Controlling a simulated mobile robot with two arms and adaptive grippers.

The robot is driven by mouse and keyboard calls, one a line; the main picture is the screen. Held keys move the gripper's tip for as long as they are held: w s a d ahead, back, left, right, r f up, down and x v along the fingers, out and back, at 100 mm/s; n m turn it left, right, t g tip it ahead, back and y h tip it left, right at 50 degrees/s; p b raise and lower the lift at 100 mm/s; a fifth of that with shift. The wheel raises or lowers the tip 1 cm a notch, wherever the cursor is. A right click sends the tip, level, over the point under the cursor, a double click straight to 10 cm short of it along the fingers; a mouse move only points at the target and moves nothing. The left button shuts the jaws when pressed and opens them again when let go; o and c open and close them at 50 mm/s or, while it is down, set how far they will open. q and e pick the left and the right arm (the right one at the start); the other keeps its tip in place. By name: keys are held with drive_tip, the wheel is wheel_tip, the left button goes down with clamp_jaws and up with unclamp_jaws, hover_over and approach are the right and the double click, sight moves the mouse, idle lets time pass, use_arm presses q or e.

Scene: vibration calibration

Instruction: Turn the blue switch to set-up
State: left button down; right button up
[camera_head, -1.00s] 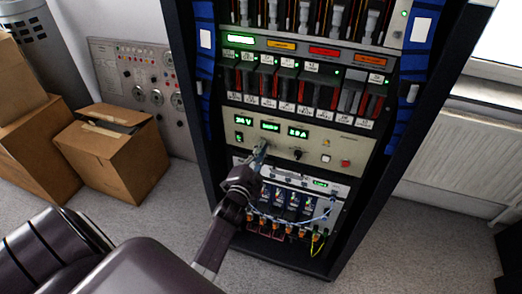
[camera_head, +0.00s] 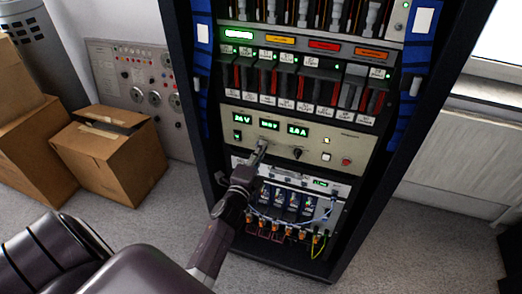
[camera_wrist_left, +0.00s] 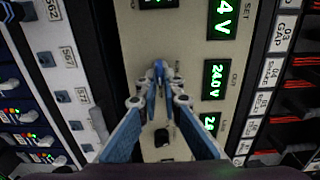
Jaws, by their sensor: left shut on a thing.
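The beige panel (camera_head: 311,150) in the rack carries three green displays, the middle one (camera_head: 269,125) above my left gripper. My left gripper (camera_head: 262,143) reaches up to the panel just below that display. In the left wrist view its two blue-and-white fingers (camera_wrist_left: 159,82) come together on the small blue switch (camera_wrist_left: 158,67). The fingertips hide most of the switch, so I cannot read its position. A black knob (camera_head: 297,153) sits to the right of the gripper on the same panel. My right gripper is not in view.
A white square button (camera_head: 327,156) and a red button (camera_head: 346,162) are farther right. Below the panel is an open bay with blue and orange cables (camera_head: 293,215). Cardboard boxes (camera_head: 100,155) stand on the floor at left. A radiator (camera_head: 455,150) is at right.

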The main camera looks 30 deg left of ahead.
use_arm(q)
drive_tip(key=shift+f, duration=0.1)
idle(0.3)
drive_tip(key=c, duration=2.1)
unclamp_jaws()
drive_tip(key=v, duration=1.2)
